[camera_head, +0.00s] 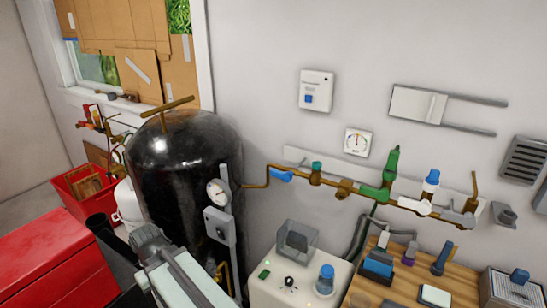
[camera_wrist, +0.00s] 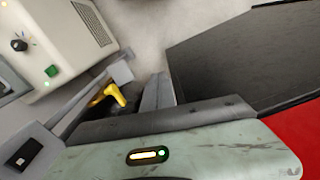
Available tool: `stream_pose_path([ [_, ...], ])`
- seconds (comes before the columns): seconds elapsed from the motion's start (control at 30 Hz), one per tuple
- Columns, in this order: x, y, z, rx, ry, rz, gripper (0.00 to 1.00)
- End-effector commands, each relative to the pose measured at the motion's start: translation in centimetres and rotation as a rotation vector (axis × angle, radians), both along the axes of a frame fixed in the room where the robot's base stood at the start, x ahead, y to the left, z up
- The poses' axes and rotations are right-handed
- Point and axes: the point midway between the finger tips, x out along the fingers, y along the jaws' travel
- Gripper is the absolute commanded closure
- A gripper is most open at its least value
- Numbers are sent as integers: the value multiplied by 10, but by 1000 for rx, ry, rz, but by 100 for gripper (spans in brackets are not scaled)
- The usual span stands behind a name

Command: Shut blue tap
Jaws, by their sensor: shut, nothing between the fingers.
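A blue lever tap (camera_head: 280,175) sits at the left end of the brass pipe on the wall, right of the black tank. Its lever lies roughly along the pipe. My gripper (camera_wrist: 157,92) is shut and empty in the wrist view, beside a yellow tap handle (camera_wrist: 107,96) and apart from the blue tap. In the head view my arm shows at the bottom, in front of the tank; the fingertips cannot be made out there. The blue tap is not visible in the wrist view.
The black tank (camera_head: 180,165) with a gauge stands left of the pipe. A white box (camera_head: 300,285) with a knob and a blue-capped jar (camera_head: 325,279) is below the tap. A wooden bench (camera_head: 405,290) is at right, a red chest (camera_head: 45,265) at left.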

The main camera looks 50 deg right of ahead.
Motion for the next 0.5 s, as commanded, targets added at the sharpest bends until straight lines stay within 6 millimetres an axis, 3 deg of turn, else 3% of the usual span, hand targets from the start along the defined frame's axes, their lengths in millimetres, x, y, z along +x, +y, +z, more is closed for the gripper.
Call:
stream_pose_path([
  [0.03,6,-6,48,3,-5,0,100],
  [0.2,25,-24,145,14,-26,-1,100],
  [0.3,35,-36,193,19,-40,11,100],
  [0.5,53,-63,264,29,-63,30,100],
])
